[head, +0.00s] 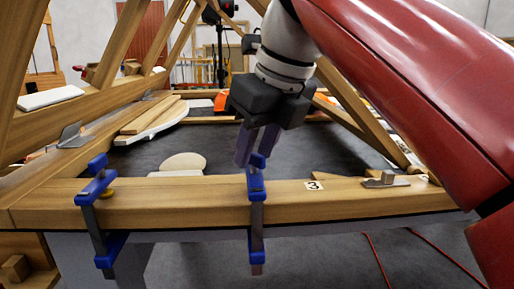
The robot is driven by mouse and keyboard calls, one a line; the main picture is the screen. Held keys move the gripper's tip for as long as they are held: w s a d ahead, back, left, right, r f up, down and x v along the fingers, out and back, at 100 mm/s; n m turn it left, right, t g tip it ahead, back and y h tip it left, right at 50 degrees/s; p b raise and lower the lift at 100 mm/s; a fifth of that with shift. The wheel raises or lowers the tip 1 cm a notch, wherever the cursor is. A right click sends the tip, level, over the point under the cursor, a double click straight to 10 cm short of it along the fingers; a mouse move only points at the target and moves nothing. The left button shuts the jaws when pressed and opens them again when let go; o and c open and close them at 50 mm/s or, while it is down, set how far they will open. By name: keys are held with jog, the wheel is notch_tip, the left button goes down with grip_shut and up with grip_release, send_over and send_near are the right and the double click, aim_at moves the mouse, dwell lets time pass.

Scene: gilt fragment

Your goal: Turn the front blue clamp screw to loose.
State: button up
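Two blue clamps sit on the front wooden beam in the head view. My gripper (254,157) points down right above the middle clamp. Its two greyish-purple fingers are apart, with the blue top of this clamp at their tips. I cannot tell whether they touch or hold it. The clamp's screw is not clearly visible.
The wooden beam (210,212) bears a "3" label (313,186) and a metal bracket (386,180) to the right. Behind it lie a dark surface (225,160) and a pale oval piece (184,162). Slanting timbers (120,45) rise at left. Red cables (374,262) lie below right.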

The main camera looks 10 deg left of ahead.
jog(key=shift+c, duration=0.4)
grip_shut()
jog(key=shift+d+r+n+p, duration=0.15)
jog(key=shift+n+p, duration=0.15)
jog(key=shift+p, duration=0.15)
jog(key=n+p, duration=0.1)
jog(key=n+g+p, duration=0.1)
jog(key=shift+w+r+n+y+p, duration=0.1)
jog(key=shift+w+n+y+p, duration=0.05)
jog(key=shift+n+y+p, duration=0.2)
jog(key=n+g+p, duration=0.1)
jog(key=n, duration=0.1)
jog(key=shift+w+n, duration=0.1)
jog(key=shift+n, duration=0.25)
jog(key=n, duration=0.1)
jog(key=n+g, duration=0.1)
jog(key=shift+f+n, duration=0.25)
jog(key=shift+n, duration=0.15)
jog(key=shift+w+n+g, duration=0.1)
jog(key=shift+n+g, duration=0.4)
jog(key=shift+n, duration=0.75)
jog(key=shift+w+n+g, duration=0.1)
jog(key=shift+n+g, duration=0.4)
jog(key=shift+n, duration=0.75)
